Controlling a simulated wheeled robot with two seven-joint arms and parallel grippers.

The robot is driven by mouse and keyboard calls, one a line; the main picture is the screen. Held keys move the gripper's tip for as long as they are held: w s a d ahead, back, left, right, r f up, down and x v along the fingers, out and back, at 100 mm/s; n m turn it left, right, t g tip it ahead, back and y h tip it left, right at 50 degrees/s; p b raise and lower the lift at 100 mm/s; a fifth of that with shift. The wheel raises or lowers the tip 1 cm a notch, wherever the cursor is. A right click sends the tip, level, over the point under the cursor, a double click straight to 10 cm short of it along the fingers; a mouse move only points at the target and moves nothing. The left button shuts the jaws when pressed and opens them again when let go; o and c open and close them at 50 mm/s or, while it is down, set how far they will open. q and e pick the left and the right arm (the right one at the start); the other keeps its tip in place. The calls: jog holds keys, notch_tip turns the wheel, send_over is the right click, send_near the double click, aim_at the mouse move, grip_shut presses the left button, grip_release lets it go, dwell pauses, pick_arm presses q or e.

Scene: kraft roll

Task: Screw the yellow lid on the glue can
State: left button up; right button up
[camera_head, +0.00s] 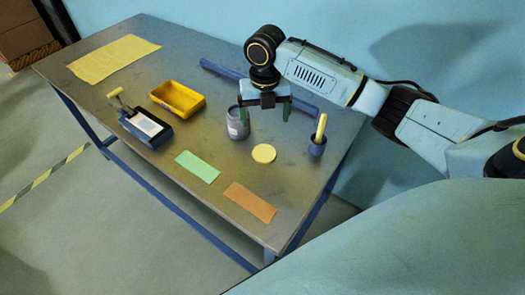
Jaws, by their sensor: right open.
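The glue can (238,127) is a grey open-topped can with a pale label, upright on the metal table. The yellow lid (264,153) is a round disc lying flat on the table, in front and to the right of the can. My right gripper (266,116) is open and points down just beside and behind the can, to its right. One finger seems close to the can's rim; I cannot tell if they touch. Nothing shows between the fingers. My left gripper is not in view.
A blue-grey cup (317,146) with a yellow-handled tool stands right of the lid. A yellow tray (178,98), a dark device (145,124) and a yellow sheet (113,59) lie left. Green (197,166) and orange (250,201) cards lie in front. A blue bar (222,70) lies behind the gripper.

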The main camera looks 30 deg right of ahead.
jog(key=b, duration=0.1)
send_over(265, 153)
notch_tip(265, 153, down, 7)
jog(key=shift+w+f, duration=0.15)
jog(key=shift+f, duration=0.45)
jog(key=shift+f, duration=0.1)
notch_tip(265, 153, down, 5)
jog(key=shift+a+f+b, duration=0.1)
jog(key=shift+b, duration=0.3)
jog(key=c, duration=1)
